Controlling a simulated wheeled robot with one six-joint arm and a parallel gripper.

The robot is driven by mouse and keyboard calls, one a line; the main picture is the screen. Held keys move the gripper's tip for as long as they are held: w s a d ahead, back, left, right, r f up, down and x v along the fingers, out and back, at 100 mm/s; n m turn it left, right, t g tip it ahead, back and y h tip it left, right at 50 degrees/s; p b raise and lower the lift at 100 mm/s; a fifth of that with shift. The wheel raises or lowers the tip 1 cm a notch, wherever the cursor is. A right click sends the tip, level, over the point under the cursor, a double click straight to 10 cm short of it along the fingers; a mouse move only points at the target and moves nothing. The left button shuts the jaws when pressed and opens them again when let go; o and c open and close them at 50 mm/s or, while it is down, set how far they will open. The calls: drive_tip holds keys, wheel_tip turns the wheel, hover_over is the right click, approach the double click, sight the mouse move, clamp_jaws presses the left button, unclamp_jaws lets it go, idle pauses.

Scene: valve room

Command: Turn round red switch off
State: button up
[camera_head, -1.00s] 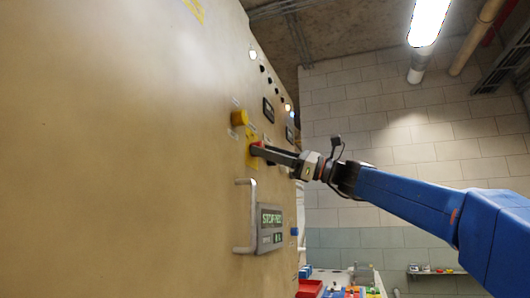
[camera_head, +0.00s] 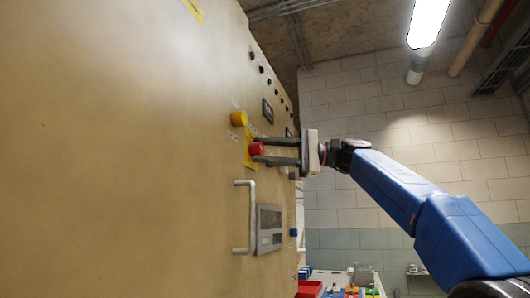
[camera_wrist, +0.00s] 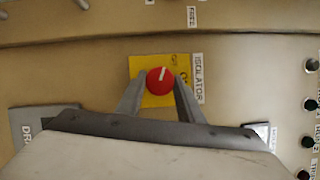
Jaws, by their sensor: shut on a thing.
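The round red switch (camera_head: 256,149) sits on a yellow plate (camera_head: 249,157) on the beige cabinet front. In the wrist view the red knob (camera_wrist: 157,84) shows a white mark pointing up and slightly right. Its yellow plate (camera_wrist: 146,66) has small dark lettering, hard to read, and an ISOLATOR label (camera_wrist: 198,78) beside it. My gripper (camera_head: 262,150) is shut on the red knob, one finger above and one below in the head view. In the wrist view the fingers stand left and right of it.
A yellow button (camera_head: 239,118) is up and left of the switch. Dark lamps (camera_head: 262,70) line the cabinet above. A red bin (camera_head: 309,288) stands low at the back.

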drive_tip(key=shift+n+h, duration=0.8)
drive_tip(key=shift+n, duration=1)
drive_tip(key=o, duration=1)
drive_tip(key=shift+o, duration=0.2)
drive_tip(key=shift+r, duration=0.1)
